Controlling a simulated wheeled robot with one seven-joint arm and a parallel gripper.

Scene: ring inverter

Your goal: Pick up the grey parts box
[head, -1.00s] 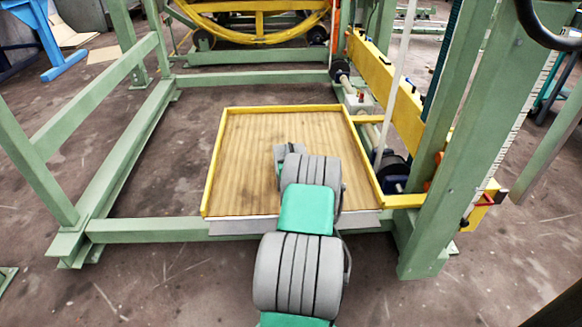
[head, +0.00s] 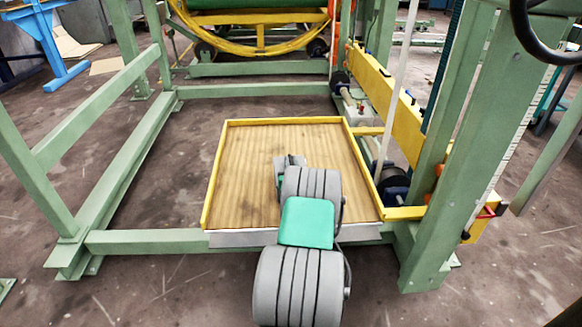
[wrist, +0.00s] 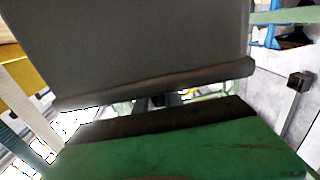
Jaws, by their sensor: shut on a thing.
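A large dark grey surface with a thick lower rim, which I take to be the grey parts box (wrist: 150,45), fills the top of the wrist view, very close and slightly tilted. My gripper (wrist: 165,100) shows only as small dark parts below that rim, and it is shut on the box. The fingertips and contact points are mostly hidden. In the head view my grey and teal arm reaches forward over the wooden platform and hides what is beyond its end. I cannot make out the box there.
The yellow-edged wooden platform (head: 245,160) lies inside a green steel frame (head: 160,241). A thick green post (head: 465,150) and a yellow beam (head: 400,105) stand close on the right. In the wrist view a green surface (wrist: 180,155) with a dark edge lies below the box.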

